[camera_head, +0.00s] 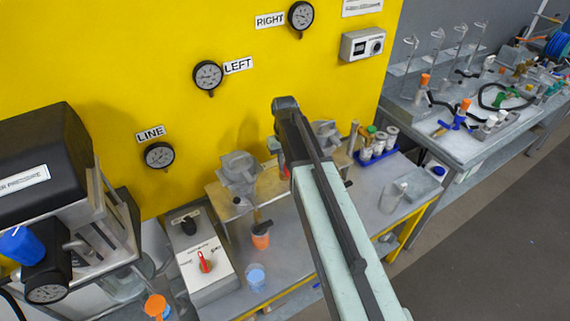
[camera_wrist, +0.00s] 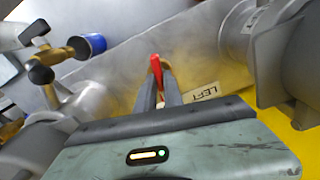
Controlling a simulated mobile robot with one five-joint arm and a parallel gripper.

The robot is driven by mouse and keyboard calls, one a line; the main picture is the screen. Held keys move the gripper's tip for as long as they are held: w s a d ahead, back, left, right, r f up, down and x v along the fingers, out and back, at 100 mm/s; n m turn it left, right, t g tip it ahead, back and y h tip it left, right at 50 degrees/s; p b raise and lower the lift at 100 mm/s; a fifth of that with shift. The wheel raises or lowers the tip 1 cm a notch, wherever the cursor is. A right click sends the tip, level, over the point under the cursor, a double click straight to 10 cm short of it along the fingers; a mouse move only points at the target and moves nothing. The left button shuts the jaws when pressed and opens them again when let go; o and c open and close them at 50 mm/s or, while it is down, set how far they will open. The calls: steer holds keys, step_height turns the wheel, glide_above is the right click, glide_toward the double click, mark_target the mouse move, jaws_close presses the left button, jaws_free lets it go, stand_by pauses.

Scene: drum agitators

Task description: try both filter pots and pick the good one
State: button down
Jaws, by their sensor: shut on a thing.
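Two grey metal filter pots stand on the bench against the yellow panel. One pot (camera_head: 240,170) is left of my arm in the head view, the other (camera_head: 326,133) is partly behind it. In the wrist view, grey metal bodies show at left (camera_wrist: 88,102) and right (camera_wrist: 290,55). My gripper (camera_wrist: 160,88) is shut on a red handle (camera_wrist: 156,65) between them, beside a "LEFT" label (camera_wrist: 205,92). My arm largely hides the gripper in the head view. The left gauge (camera_head: 208,75), right gauge (camera_head: 301,16) and line gauge (camera_head: 159,156) are too small to read.
A control box with a red knob (camera_head: 205,262) and an orange-topped item (camera_head: 261,238) stand at the bench's left. A blue cup (camera_head: 256,277) is near its front. A blue tray of jars (camera_head: 377,157) is right of the pots. The floor at right is clear.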

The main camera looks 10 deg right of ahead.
mark_target(285, 166)
steer(key=n, duration=0.5)
steer(key=shift+w+n, duration=0.1)
steer(key=shift+n, duration=0.2)
steer(key=n, duration=0.5)
steer(key=shift+n, duration=0.3)
steer(key=c, duration=1.5)
jaws_free()
steer(key=shift+o, duration=0.2)
step_height(285, 166, up, 8)
steer(key=p, duration=0.8)
